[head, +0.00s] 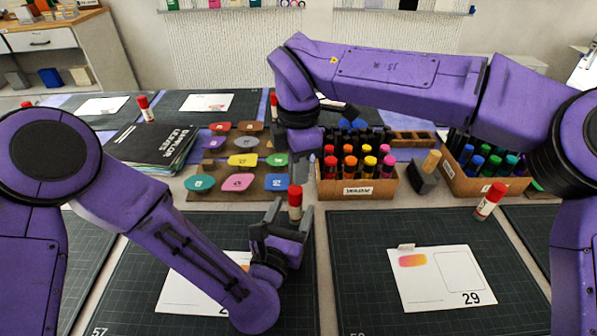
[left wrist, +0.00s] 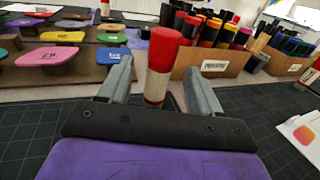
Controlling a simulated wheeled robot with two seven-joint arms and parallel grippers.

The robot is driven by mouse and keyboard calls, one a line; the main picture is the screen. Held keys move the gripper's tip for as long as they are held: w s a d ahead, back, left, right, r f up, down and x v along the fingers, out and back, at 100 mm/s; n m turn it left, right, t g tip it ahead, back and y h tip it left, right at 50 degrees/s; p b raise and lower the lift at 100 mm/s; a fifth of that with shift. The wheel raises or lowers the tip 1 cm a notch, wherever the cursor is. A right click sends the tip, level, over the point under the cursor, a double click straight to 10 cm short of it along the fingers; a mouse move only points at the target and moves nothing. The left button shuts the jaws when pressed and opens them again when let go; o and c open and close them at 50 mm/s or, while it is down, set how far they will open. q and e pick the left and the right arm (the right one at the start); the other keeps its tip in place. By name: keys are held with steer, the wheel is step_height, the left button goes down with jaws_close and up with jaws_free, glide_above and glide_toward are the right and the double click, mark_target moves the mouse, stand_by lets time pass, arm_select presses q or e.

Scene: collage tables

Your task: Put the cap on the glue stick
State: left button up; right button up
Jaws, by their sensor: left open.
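A glue stick (head: 295,203) with a wide red top and white body stands upright at the left mat's far edge. It also shows in the left wrist view (left wrist: 162,51). My left gripper (head: 287,218) is open around it, its two fingers on either side with gaps between. I cannot make out a separate loose cap.
A wooden marker box (head: 358,189) stands right of the glue stick, beside an eraser-like block (head: 425,178) and a second marker box (head: 490,187). A card numbered 29 (head: 437,282) lies there. Colored stamps on a board (head: 228,190) sit left.

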mark_target(298, 189)
arm_select(q)
steer(key=b+v, duration=0.1)
steer(key=v, duration=0.5)
arm_select(e)
steer(key=shift+f, duration=0.7)
arm_select(q)
steer(key=shift+f, duration=0.15)
arm_select(e)
steer(key=shift+f, duration=0.15)
arm_select(q)
steer(key=shift+f+b, duration=0.6)
steer(key=shift+b, duration=0.2)
arm_select(e)
steer(key=shift+f, duration=0.7)
arm_select(q)
step_height(298, 189, up, 5)
steer(key=p, duration=0.4)
steer(key=shift+f+p, duration=0.1)
steer(key=shift+p, duration=0.3)
arm_select(e)
step_height(298, 189, up, 6)
steer(key=shift+r, duration=0.2)
arm_select(q)
steer(key=shift+f, duration=0.1)
arm_select(e)
steer(key=shift+f, duration=0.1)
